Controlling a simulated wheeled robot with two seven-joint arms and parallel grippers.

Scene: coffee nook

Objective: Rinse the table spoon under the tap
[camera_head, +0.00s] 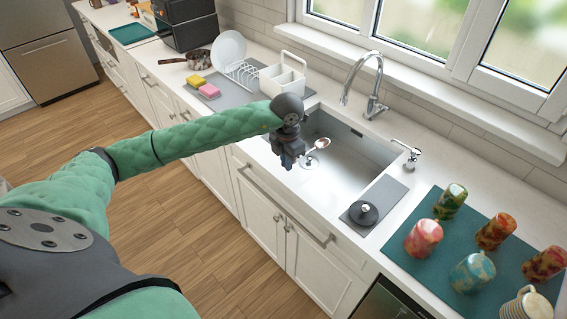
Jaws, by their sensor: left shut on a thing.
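My left gripper (294,160) hangs over the left front part of the sink (345,160), shut on the table spoon (322,143). The spoon's bowl sticks out to the right of the gripper, above the basin; its handle is mostly hidden by the gripper. The tap (372,75) is chrome with a curved spout and stands behind the sink, to the right of and beyond the spoon. The spoon is apart from the spout. I cannot make out any running water. My right gripper is not in view.
A white caddy (284,78), dish rack (243,73) and two sponges (203,87) stand left of the sink. A dark round lidded thing (363,212) sits on a grey mat at its right. Several colourful cups stand on a teal mat (400,262). A soap dispenser (411,155) is behind.

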